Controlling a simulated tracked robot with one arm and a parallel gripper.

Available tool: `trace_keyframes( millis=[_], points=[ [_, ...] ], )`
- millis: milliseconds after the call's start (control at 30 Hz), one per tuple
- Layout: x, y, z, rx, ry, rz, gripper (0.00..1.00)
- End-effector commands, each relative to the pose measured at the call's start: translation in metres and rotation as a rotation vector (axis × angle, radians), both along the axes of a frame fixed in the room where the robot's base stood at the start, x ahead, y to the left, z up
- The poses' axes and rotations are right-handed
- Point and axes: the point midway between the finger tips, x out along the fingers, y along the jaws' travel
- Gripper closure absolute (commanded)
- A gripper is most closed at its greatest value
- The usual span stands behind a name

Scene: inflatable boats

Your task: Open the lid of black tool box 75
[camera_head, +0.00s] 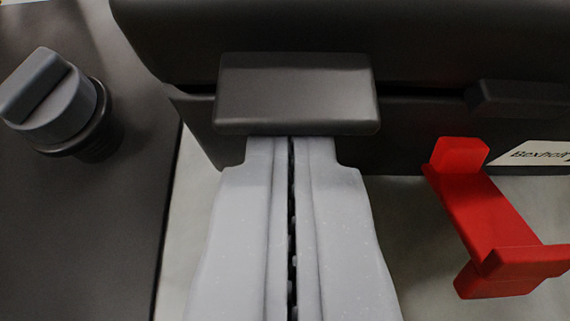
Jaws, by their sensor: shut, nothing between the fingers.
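The black tool box (420,125) fills the top of the view. Its dark lid (440,40) lies along its upper edge, with a narrow dark seam below. A black latch (297,95) stands out from its front, across the seam. A second black latch (520,98) is farther right. My gripper (291,142) is grey and shut, with nothing between its fingers. Its fingertips reach the lower edge of the first latch, and their ends are partly hidden there. I cannot tell whether they touch it.
A red bracket-shaped object (490,215) is at the right, in front of the box. A dark grey surface (90,230) with a grey knob (55,100) is at the left. A white label (535,153) with text is on the right. Pale floor shows below the box.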

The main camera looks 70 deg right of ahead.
Motion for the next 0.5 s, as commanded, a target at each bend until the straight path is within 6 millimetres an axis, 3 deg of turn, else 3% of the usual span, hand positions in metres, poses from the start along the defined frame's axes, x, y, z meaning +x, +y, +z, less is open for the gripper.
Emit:
trace_keyframes(
  millis=[500],
  points=[
    [0.0, -0.002, 0.026, 0.0, -0.001, 0.0, 1.0]
  ],
)
